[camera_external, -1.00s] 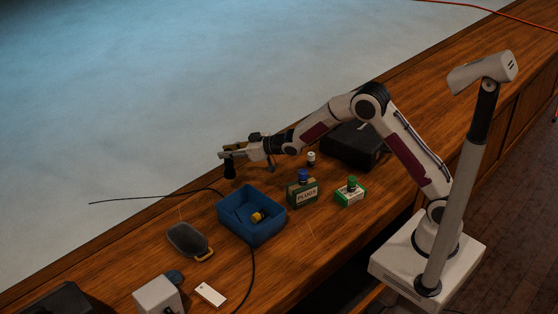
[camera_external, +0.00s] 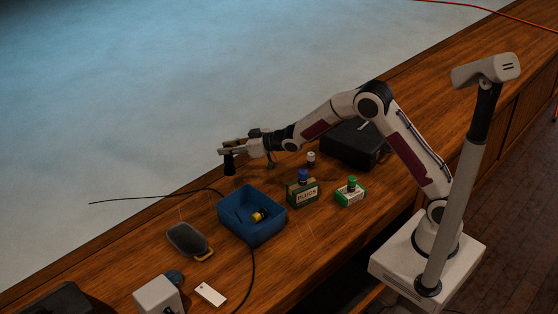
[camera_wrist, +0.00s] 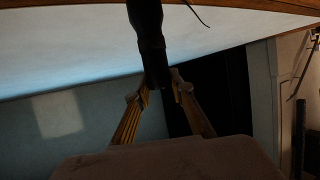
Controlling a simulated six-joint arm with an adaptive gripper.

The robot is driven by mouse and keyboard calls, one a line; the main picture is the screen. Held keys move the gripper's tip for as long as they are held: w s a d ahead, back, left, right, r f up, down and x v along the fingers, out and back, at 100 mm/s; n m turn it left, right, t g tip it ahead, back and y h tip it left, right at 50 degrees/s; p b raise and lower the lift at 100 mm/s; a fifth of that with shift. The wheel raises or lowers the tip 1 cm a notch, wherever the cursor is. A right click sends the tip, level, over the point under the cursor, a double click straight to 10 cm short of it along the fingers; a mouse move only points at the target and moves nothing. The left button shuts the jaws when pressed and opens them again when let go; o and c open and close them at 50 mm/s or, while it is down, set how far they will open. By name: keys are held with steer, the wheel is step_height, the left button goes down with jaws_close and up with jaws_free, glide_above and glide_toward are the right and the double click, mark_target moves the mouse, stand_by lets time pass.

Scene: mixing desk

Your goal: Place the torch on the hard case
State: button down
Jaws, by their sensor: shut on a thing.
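My gripper (camera_external: 228,152) is shut on the torch (camera_external: 229,166), a dark cylinder that hangs upright below the fingertips, just above or at the far edge of the desk. In the wrist view the black torch (camera_wrist: 149,40) runs from the top edge down between the fingertips. The hard case (camera_external: 357,156) is a black box to the right of the gripper, partly behind my arm. Its top has a small light-coloured item on it.
A blue bin (camera_external: 262,231) with a yellow-ended item stands left of the green plugs box (camera_external: 303,194). A green and white box (camera_external: 350,194), a small white-topped cylinder (camera_external: 311,157), a grey pan (camera_external: 188,240) and a white card (camera_external: 210,294) lie on the desk.

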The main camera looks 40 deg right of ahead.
steer(key=d+r+m+h, duration=0.2)
steer(key=d+r, duration=0.1)
steer(key=d, duration=0.9)
steer(key=d+r+m+t+h, duration=0.15)
steer(key=d+r, duration=0.25)
steer(key=d, duration=0.8)
steer(key=d+r+m+h, duration=0.2)
steer(key=d+r+h, duration=0.1)
steer(key=d, duration=0.8)
steer(key=s+d+r+m+h, duration=0.1)
steer(key=s+d+m+h, duration=0.1)
steer(key=s+d, duration=0.5)
steer(key=s+d+r+m+h, duration=0.15)
steer(key=s+d, duration=0.25)
steer(key=d, duration=0.6)
steer(key=s+d+f+m+g+h, duration=0.1)
steer(key=s+d+f+g+h, duration=0.1)
steer(key=s+d, duration=0.4)
steer(key=s, duration=0.5)
steer(key=shift+s+d+m, duration=0.35)
steer(key=shift+s+m, duration=0.05)
steer(key=shift+f, duration=0.2)
steer(key=shift+f, duration=3)
